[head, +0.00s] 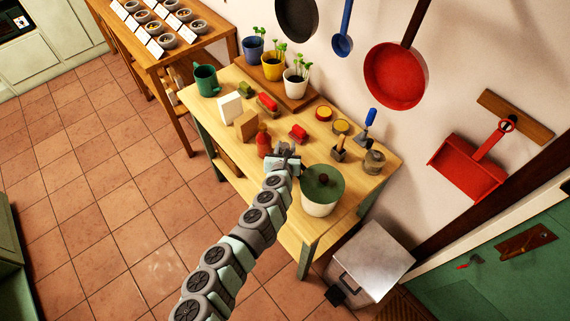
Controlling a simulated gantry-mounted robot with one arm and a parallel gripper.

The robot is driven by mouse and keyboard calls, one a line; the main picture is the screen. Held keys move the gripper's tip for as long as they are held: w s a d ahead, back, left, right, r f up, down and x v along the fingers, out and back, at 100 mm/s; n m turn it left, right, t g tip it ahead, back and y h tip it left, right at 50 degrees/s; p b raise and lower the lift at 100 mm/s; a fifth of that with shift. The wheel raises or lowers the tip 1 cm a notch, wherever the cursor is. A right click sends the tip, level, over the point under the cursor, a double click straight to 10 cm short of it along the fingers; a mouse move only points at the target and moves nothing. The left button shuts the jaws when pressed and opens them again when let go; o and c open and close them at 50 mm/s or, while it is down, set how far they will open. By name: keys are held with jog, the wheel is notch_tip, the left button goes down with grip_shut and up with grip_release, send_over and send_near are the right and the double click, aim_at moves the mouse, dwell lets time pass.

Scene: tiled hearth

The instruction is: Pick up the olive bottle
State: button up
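My gripper (287,149) is over the front part of the wooden table (227,134), between a red bottle and a white pot. It is small in this view, and I cannot tell whether its fingers are open or shut. I cannot make out a clearly olive bottle. A small olive-green item (246,90) lies at the back left of the table, apart from my gripper; its shape is too small to tell. The upright red bottle (263,141) is just left of my gripper. My arm may hide part of the table front.
A white pot with a green lid (321,196) stands close right of my gripper. A tan block (246,125), a white block (230,108) and a green mug (206,80) stand left. A jar (374,161) and a blue-handled trowel (369,122) are right. Potted seedlings line the back.

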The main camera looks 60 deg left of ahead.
grip_shut()
dwell(0.8)
